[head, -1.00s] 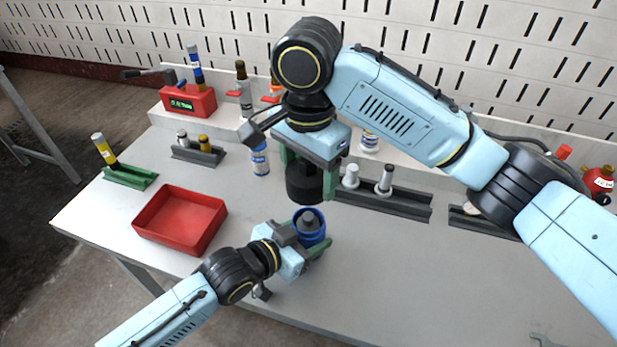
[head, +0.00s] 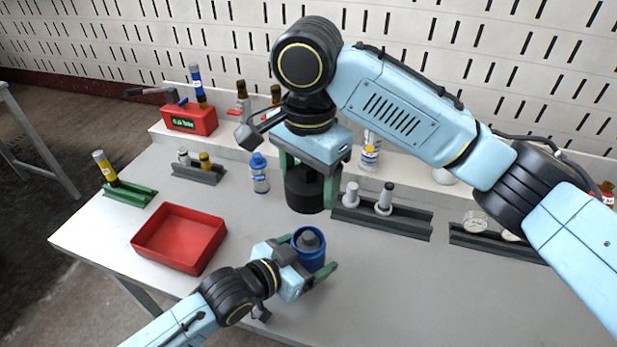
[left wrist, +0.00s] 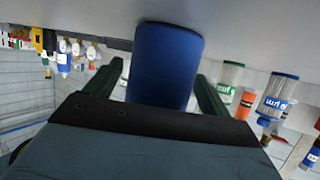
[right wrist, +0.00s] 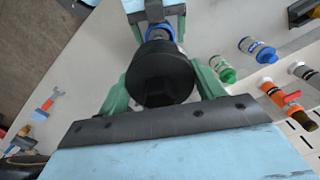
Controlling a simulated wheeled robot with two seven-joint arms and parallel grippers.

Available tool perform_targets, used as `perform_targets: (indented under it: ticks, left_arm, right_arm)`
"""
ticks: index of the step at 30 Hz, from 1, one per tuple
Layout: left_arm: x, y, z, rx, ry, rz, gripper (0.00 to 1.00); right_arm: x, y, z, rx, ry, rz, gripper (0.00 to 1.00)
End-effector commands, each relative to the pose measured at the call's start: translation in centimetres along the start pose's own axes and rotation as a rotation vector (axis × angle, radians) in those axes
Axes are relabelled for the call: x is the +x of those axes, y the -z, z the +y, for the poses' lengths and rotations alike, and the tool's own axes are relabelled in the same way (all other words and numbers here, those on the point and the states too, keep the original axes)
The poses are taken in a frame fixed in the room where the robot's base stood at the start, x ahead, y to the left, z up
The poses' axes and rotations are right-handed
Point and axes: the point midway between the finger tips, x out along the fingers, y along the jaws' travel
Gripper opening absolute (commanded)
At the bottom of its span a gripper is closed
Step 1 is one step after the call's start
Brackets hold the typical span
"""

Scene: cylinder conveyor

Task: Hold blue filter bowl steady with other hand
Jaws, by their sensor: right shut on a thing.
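The blue filter bowl (head: 310,259) stands upright on the table with a grey part in its open top. It shows large in the left wrist view (left wrist: 165,65). My left gripper (head: 312,252) is open, with one green finger on each side of the bowl; gaps show between fingers and bowl. My right gripper (head: 305,183) is shut on a black cylinder (head: 304,195), held behind and above the bowl, apart from it. The cylinder fills the middle of the right wrist view (right wrist: 162,78), with the bowl's blue rim (right wrist: 160,32) partly hidden beyond it.
A red tray (head: 180,262) lies left of the bowl. A blue-capped bottle (head: 260,175) and a dark rack (head: 385,218) with white fittings stand behind. A green holder (head: 128,194) is at the far left. The table right of the bowl is clear.

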Motion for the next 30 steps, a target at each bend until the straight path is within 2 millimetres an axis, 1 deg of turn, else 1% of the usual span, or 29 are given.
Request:
perform_targets:
  ticks: [7, 11, 14, 21, 24, 27, 30]
  left_arm:
    - [-0.2, 0.0, 0.0, 0.000, 0.000, 0.000, 0.82]
    - [-1.3, -0.1, 0.0, 0.000, 0.000, -0.001, 0.82]
    - [-3.0, -0.1, 0.0, 0.002, 0.000, 0.000, 0.82]
    - [-8.0, -0.2, 0.0, 0.001, 0.000, -0.003, 0.82]
    - [-9.7, -0.1, 0.0, 0.000, -0.001, -0.003, 0.82]
    - [-11.0, -0.1, 0.0, -0.001, 0.000, -0.002, 0.82]
    - [-11.7, 0.0, 0.0, 0.000, 0.000, -0.001, 0.82]
  right_arm:
    - [0.0, 0.0, 0.0, 0.000, 0.000, 0.000, 0.26]
    - [0.0, 0.0, 0.0, 0.000, 0.000, 0.000, 0.26]
    - [0.0, 0.0, 0.0, 0.000, 0.000, 0.000, 0.26]
    - [0.0, 0.0, 0.0, 0.000, 0.000, 0.000, 0.26]
    - [0.0, 0.0, 0.0, 0.000, 0.000, 0.000, 0.26]
    - [0.0, 0.0, 0.0, 0.000, 0.000, 0.000, 0.26]
    - [0.0, 0.0, 0.0, 0.000, 0.000, 0.000, 0.26]
